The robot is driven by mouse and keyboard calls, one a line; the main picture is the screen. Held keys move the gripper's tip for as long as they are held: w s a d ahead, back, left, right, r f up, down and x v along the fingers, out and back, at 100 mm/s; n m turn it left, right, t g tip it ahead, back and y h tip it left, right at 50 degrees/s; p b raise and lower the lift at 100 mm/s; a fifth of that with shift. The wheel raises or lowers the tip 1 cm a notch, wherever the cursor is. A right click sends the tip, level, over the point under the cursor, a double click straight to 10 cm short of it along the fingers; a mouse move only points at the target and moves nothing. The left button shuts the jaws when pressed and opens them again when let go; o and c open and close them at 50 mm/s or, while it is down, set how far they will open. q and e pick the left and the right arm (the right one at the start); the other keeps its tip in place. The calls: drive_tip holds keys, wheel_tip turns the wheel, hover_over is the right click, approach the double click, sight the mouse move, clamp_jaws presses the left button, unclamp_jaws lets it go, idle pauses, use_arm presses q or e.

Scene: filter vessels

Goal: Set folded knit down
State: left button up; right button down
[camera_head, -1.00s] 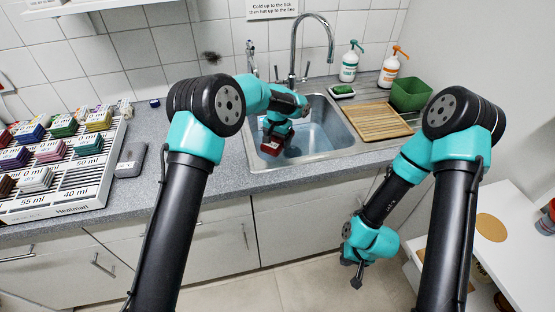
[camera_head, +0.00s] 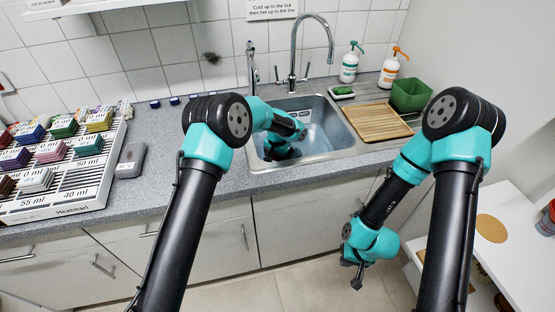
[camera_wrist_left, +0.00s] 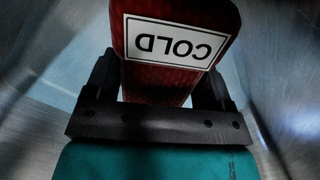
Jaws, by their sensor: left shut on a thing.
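The folded knit (camera_wrist_left: 175,75) is dark red with a white tag that reads COLD, upside down in the left wrist view. My left gripper (camera_wrist_left: 158,88) is shut on it, with a black finger at each side. In the head view my left gripper (camera_head: 283,150) is down inside the steel sink (camera_head: 338,132), and the knit is hidden there by my arm. Whether the knit touches the sink floor cannot be told. My right gripper (camera_head: 354,274) hangs empty in front of the cabinets, and its finger gap is unclear.
A white rack (camera_head: 75,182) of coloured folded pieces stands at the left, with a grey device (camera_head: 131,160) beside it. A tall faucet (camera_head: 294,50) rises behind the sink. A wooden drainer (camera_head: 376,122), green tub (camera_head: 410,95) and two pump bottles (camera_head: 350,62) stand right of it.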

use_arm(q)
drive_tip(key=shift+f, duration=0.4)
drive_tip(key=shift+f, duration=0.65)
drive_tip(key=o, duration=0.9)
drive_tip(key=shift+r, duration=0.1)
wheel_tip(320, 180, up, 13)
drive_tip(key=shift+r, duration=0.1)
